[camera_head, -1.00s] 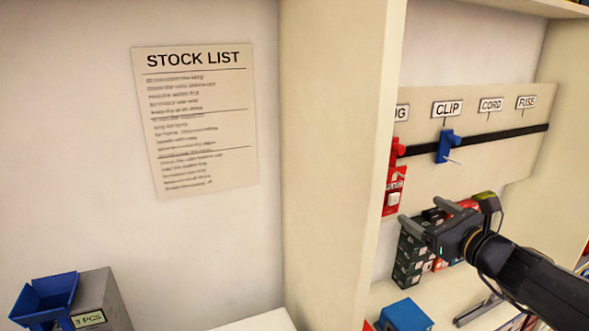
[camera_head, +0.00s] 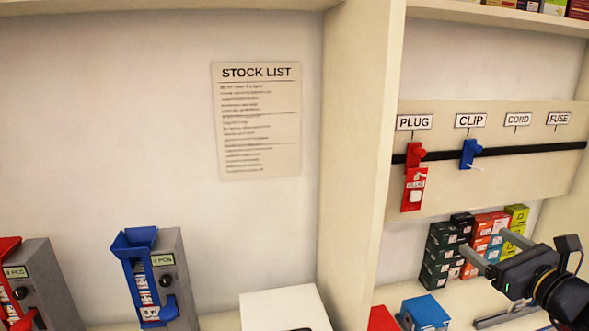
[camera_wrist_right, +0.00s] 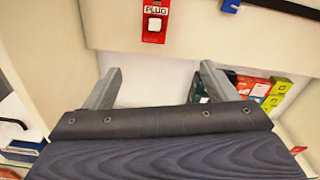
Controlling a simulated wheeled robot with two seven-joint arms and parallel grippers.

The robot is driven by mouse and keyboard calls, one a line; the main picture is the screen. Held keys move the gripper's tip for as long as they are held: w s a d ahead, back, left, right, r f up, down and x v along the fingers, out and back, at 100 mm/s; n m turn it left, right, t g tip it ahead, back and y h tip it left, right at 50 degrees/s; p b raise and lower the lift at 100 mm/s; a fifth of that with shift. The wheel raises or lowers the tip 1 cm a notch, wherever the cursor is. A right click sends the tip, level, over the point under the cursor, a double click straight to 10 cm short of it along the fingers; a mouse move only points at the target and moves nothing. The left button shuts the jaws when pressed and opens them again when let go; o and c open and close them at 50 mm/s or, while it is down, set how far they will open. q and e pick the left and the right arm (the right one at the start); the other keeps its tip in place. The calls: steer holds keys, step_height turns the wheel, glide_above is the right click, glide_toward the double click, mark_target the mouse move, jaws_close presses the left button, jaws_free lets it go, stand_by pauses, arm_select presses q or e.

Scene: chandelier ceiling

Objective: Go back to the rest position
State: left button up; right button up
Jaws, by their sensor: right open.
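My right gripper (camera_head: 486,258) is at the lower right of the head view, in front of the right-hand shelf bay. Its two fingers are apart with nothing between them. In the right wrist view the open fingers (camera_wrist_right: 160,88) point toward the back panel, below the red PLUG package (camera_wrist_right: 156,22). That package (camera_head: 415,190) hangs from a red hook on the black rail in the head view. My left gripper is not in view.
A blue hook (camera_head: 470,154) sits under the CLIP label. Several small stacked boxes (camera_head: 445,247) stand behind my right gripper. A vertical divider (camera_head: 360,150) separates the bays. Dispensers (camera_head: 150,280) and a white box (camera_head: 285,308) stand at left. A stock list (camera_head: 257,120) hangs on the wall.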

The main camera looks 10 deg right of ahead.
steer(key=s+a+f+n+g+y, duration=0.3)
steer(key=s+a+n, duration=0.1)
steer(key=a+n, duration=0.45)
steer(key=s+a+f+n+g+y, duration=0.3)
steer(key=a+n, duration=0.4)
steer(key=a, duration=0.3)
steer(key=s+a+f+n+g+h, duration=0.2)
steer(key=s+f+n+g, duration=0.1)
steer(key=s+f+n, duration=0.2)
steer(key=s+a+f+n+g+h, duration=0.1)
steer(key=s+a+f+n+g, duration=0.1)
steer(key=s+f+n, duration=0.4)
steer(key=s+n, duration=0.2)
steer(key=n, duration=0.2)
steer(key=shift+s+a+f+g+h, duration=0.2)
steer(key=shift+a+f+g+h, duration=0.1)
steer(key=shift+g+h, duration=0.1)
steer(key=shift+n, duration=0.25)
